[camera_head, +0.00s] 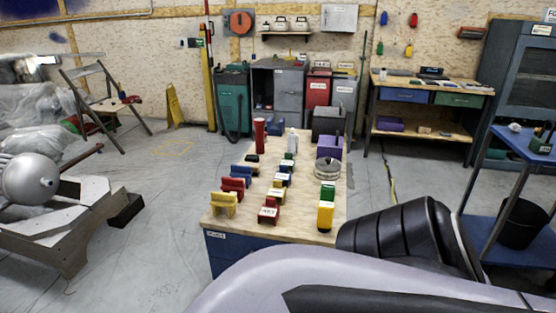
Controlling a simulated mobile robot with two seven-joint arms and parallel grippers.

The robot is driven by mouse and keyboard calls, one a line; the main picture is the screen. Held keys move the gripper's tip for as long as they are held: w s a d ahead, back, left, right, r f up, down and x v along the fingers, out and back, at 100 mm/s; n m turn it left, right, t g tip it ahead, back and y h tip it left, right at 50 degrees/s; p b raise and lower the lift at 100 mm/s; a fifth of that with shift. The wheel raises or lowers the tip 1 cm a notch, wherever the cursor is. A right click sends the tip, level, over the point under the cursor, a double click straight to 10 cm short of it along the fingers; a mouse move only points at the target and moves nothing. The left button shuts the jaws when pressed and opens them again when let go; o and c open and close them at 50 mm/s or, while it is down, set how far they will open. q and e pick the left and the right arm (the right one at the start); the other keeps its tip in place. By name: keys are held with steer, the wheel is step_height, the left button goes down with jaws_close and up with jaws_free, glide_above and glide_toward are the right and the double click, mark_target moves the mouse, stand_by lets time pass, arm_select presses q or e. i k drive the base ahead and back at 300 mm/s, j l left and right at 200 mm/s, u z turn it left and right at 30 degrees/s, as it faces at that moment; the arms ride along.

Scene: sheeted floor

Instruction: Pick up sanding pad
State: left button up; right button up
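Several small coloured blocks stand in rows on a wooden-topped workbench (298,222). They include a yellow block (223,204) and a red block (268,211) at the near end, and a green-and-yellow block (326,212) near the right edge. Some carry pale labels, too small to read. I cannot tell which item is the sanding pad. A large grey and black arm of mine crosses the lower right and covers the bench's near right corner. Neither of my grippers is in view.
A red cylinder (259,134), a purple box (329,145) and a round metallic item (328,171) stand farther back on the bench. A blue cart (527,146) stands at right, a wooden rack (62,227) at left.

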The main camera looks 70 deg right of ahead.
mark_target(254, 158)
steer(key=z, duration=2)
steer(key=u, duration=1.05)
steer(key=i+u, duration=0.3)
steer(key=i, duration=0.35)
steer(key=i+j+u, duration=0.1)
steer(key=i, duration=1.1)
steer(key=i+z, duration=0.35)
steer(key=i, duration=0.15)
steer(key=i+j+z, duration=0.1)
steer(key=i+z, duration=0.2)
steer(key=i, duration=0.2)
